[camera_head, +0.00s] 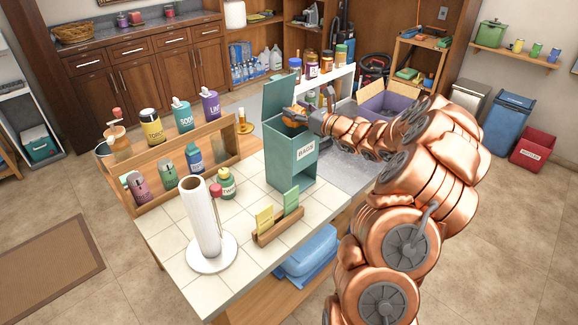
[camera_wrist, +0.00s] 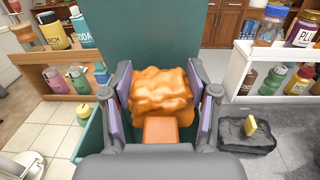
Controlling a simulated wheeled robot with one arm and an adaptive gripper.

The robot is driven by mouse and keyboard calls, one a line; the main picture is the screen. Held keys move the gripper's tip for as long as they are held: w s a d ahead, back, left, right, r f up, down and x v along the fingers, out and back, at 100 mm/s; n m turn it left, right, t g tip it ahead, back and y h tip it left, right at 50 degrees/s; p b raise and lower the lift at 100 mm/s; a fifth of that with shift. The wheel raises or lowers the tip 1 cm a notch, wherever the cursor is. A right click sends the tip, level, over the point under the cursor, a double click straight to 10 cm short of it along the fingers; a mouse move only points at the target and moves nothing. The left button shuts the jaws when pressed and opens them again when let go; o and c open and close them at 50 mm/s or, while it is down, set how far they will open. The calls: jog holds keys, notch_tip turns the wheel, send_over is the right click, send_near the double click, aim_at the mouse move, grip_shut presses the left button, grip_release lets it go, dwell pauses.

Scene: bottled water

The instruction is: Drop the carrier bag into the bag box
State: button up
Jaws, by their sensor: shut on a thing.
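The bag box is a tall green box (camera_head: 291,160) with a white "BAGS" label, standing on the tiled counter. Its lid (camera_head: 279,97) is raised at the back and also shows in the wrist view (camera_wrist: 145,32). The carrier bag is a crumpled orange bundle (camera_wrist: 162,90). My gripper (camera_wrist: 162,98) is shut on it, with a finger on each side. In the head view my gripper (camera_head: 301,115) is at the box's open top, and a bit of the orange bag (camera_head: 291,109) shows there. Part of the box's left side (camera_wrist: 92,145) shows below my gripper; the box's inside is hidden.
A wooden rack (camera_head: 190,155) with several bottles stands left of the box. A paper towel roll (camera_head: 203,222) and a small card holder (camera_head: 279,222) stand in front. A white shelf (camera_head: 335,82) with bottles is behind. A grey sink area (camera_head: 345,168) lies right of the box.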

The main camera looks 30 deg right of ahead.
jog(key=shift+f, duration=0.35)
jog(key=o, duration=1)
jog(key=shift+s, duration=0.1)
jog(key=v, duration=1.2)
jog(key=shift+r, duration=0.1)
